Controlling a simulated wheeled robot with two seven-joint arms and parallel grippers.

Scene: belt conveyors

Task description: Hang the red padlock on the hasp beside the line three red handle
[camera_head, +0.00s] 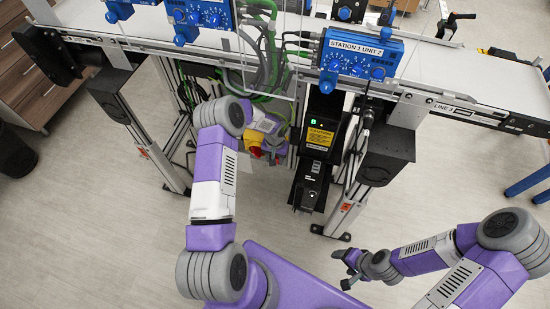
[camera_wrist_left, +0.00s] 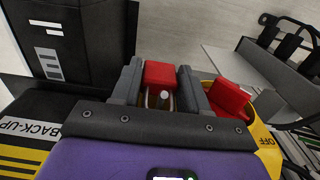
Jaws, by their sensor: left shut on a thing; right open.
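In the left wrist view the red padlock (camera_wrist_left: 160,74) sits between the two dark fingers of my left gripper (camera_wrist_left: 160,88), which is shut on it. Pale and brownish parts show just below its red body. The red handle (camera_wrist_left: 229,97) is close by on the right, on a yellow base (camera_wrist_left: 266,140) marked OFF. In the head view the red handle (camera_head: 256,152) and yellow base show beside my left wrist; the padlock cannot be made out there. The hasp is not clearly visible. My right gripper (camera_head: 346,270) is open and empty, low and away from the conveyor.
A black box with a yellow label (camera_head: 319,138) stands right of the handle, under the conveyor (camera_head: 446,62). Green and grey cables (camera_head: 268,50) hang above. Blue control units (camera_head: 358,55) are mounted on the conveyor's front. The floor around my right gripper is clear.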

